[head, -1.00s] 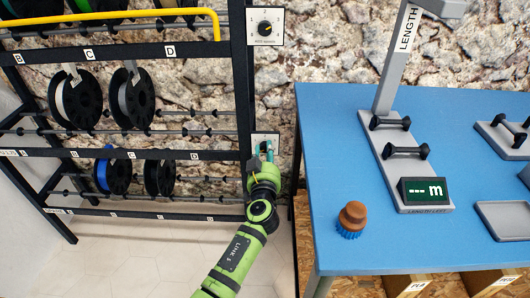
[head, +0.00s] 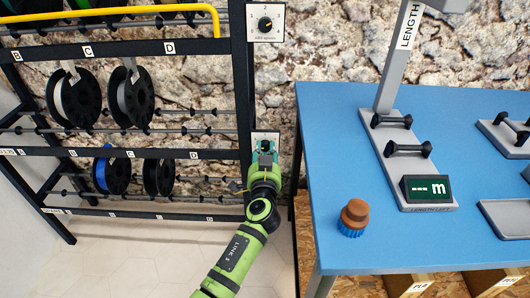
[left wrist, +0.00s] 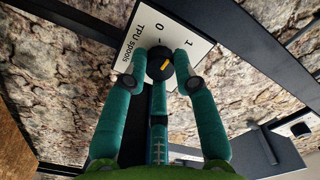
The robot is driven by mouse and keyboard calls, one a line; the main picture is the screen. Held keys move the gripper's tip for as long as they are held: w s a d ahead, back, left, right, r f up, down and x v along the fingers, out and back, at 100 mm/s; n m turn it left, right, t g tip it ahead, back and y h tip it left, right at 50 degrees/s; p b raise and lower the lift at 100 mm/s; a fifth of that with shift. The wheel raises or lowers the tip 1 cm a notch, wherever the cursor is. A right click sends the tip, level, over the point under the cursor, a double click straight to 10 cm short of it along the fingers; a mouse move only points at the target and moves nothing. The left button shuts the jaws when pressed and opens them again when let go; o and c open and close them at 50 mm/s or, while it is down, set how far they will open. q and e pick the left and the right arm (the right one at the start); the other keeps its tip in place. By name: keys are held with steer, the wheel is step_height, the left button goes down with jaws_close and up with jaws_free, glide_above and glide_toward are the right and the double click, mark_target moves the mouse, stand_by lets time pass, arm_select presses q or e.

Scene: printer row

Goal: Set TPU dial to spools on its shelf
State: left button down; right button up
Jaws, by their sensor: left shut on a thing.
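The TPU dial, a dark round knob with an orange pointer mark, shows in the left wrist view (left wrist: 159,66) on a white plate (left wrist: 140,38) marked "TPU spools", with 0 and 1 readable. In the head view the plate (head: 257,136) is on the lower right post of the black rack. My left gripper (head: 265,148) is shut on the dial, its teal fingertips at the knob's sides. The fingers hide part of the plate's scale. Spools hang on the rack's lower level: a blue-edged one (head: 112,176) and a dark one (head: 159,177). My right gripper is out of view.
Another dial (head: 265,24) is higher on the same post. Two spools (head: 132,98) hang on the level above. A blue table (head: 330,110) stands close to the right of my left arm, with a brown-topped brush (head: 354,217) and a length gauge (head: 427,188).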

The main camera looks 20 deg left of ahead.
arm_select(q)
steer(key=shift+w+r+m, duration=0.15)
steer(key=shift+r+m, duration=0.3)
steer(key=shift+m, duration=0.55)
steer(key=m, duration=0.2)
steer(key=shift+d+m, duration=0.1)
steer(key=shift+m, duration=0.3)
steer(key=m+p, duration=0.1)
steer(key=m, duration=0.3)
steer(key=shift+m, duration=0.3)
steer(key=shift+d+m, duration=0.1)
steer(key=shift+m, duration=0.3)
steer(key=m+p, duration=0.1)
steer(key=m, duration=0.1)
steer(key=shift+m, duration=0.4)
steer(key=m, duration=0.1)
steer(key=m+p, duration=0.1)
steer(key=m, duration=0.2)
steer(key=shift+d+f+p, duration=0.1)
steer(key=shift+f+p, duration=0.15)
steer(key=shift+p, duration=0.05)
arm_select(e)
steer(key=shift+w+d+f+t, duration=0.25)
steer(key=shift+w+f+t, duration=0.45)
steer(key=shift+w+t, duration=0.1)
arm_select(q)
steer(key=shift+f, duration=0.1)
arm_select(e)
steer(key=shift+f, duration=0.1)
